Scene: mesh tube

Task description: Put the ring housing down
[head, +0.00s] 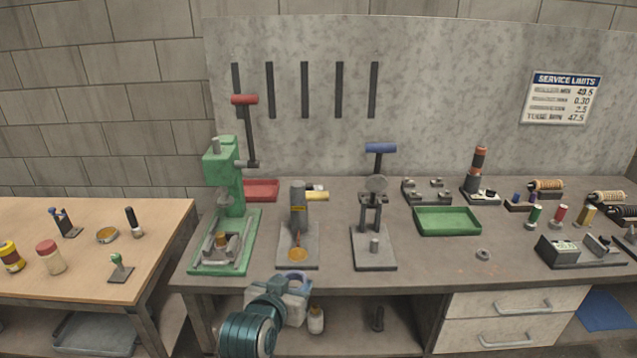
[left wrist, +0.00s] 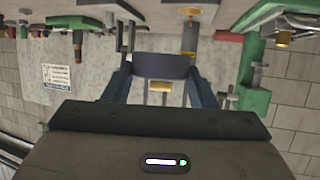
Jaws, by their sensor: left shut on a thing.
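The ring housing (head: 297,276) is a short blue-grey ring. My left gripper (head: 295,288) is shut on it, in front of the workbench's front edge near the middle fixture. In the left wrist view, which is upside down, the ring housing (left wrist: 160,66) sits between the two dark fingers of the gripper (left wrist: 160,80). Part of the ring is hidden by the gripper in the head view. My right gripper is in neither view.
The grey workbench (head: 420,275) carries a green press (head: 226,190), two upright fixtures (head: 298,225) (head: 374,225) and an empty green tray (head: 447,220). A small metal ring (head: 483,254) lies to the right.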

